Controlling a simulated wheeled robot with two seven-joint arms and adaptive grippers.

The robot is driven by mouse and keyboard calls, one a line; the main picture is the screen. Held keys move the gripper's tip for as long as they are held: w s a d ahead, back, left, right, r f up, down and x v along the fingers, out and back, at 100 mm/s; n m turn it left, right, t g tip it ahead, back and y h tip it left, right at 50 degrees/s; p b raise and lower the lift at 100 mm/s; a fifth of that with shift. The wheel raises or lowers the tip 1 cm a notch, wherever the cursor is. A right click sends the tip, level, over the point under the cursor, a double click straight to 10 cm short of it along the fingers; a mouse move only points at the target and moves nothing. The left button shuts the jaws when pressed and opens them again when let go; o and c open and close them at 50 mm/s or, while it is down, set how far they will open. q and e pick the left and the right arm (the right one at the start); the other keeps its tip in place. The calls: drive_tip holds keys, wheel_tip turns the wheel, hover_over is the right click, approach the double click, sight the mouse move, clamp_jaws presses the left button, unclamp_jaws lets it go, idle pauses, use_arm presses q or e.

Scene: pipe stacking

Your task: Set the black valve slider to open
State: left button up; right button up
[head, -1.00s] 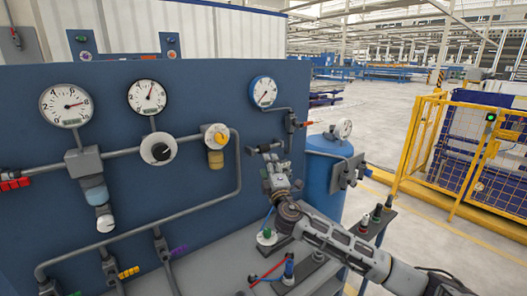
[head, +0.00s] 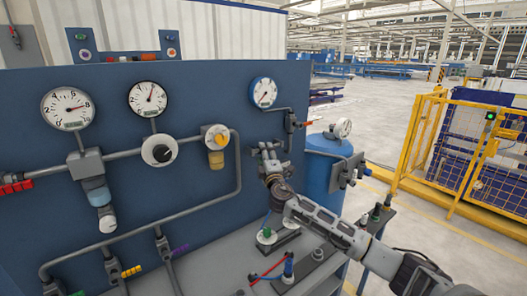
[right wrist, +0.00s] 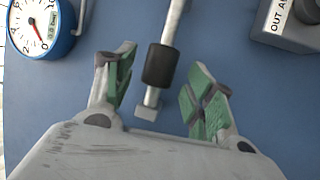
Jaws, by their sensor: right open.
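The black valve slider (right wrist: 160,65) is a black sleeve on a thin grey metal pipe with a small block at its lower end, in front of the blue panel. In the right wrist view it lies between the two green-padded fingers of my right gripper (right wrist: 164,72), which are spread apart. I see gaps between the slider and the fingers. In the head view my right gripper (head: 265,149) is at the right part of the panel, below the blue-rimmed gauge, and the slider cannot be made out there. My left gripper is in neither view.
The blue-rimmed gauge (head: 263,92) is on the panel (head: 215,85) above the gripper; it also shows in the wrist view (right wrist: 42,25). A grey box labelled "OUT A" (right wrist: 288,22) is at upper right. A blue tank (head: 320,180) stands right of the panel.

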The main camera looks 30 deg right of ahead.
drive_tip(key=shift+x, duration=1.2)
clamp_jaws()
